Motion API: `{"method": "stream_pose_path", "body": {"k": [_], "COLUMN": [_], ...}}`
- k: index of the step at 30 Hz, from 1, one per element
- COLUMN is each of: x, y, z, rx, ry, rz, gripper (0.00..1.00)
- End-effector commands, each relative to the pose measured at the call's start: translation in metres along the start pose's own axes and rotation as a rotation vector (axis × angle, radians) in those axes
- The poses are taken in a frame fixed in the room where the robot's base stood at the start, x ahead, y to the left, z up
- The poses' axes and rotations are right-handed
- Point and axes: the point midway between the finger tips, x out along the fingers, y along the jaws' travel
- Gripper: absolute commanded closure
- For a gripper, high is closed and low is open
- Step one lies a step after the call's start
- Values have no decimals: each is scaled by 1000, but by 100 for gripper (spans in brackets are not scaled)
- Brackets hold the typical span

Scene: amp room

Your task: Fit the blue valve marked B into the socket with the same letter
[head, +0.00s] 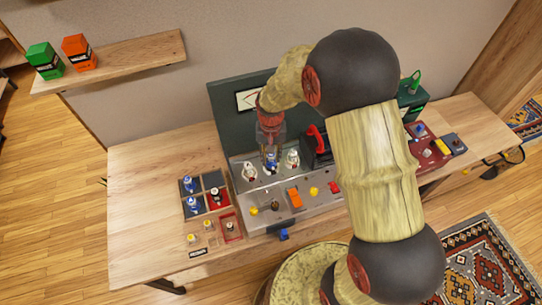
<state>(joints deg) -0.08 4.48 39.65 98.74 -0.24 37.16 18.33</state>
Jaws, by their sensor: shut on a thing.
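My gripper (270,147) points down over the top of the grey amplifier panel (265,195). It is shut on a blue valve (271,164), which stands about upright at the middle of the panel's back row. Two clear valves, one on the left (249,172) and one on the right (292,158), flank it. I cannot tell whether the held valve is seated in its socket or just above it. The socket is hidden under it, and letters are too small to read. Two more blue valves, one upper (189,184) and one lower (193,206), stand in a compartment tray (204,187) on the left.
The panel's front has coloured knobs and an orange switch (294,197). A black device with a red handle (317,142) stands close right of the valves. A dark green backboard (225,118) rises behind. The wooden bench (140,200) is clear at left.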

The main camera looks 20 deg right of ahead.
Motion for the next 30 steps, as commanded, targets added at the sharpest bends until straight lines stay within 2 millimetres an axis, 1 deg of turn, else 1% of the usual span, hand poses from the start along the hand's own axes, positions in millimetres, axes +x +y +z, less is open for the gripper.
{"method": "stream_pose_path", "body": {"k": [30], "x": [13], "y": [0], "z": [0], "rx": [0], "ry": [0], "rz": [0], "gripper": [99]}}
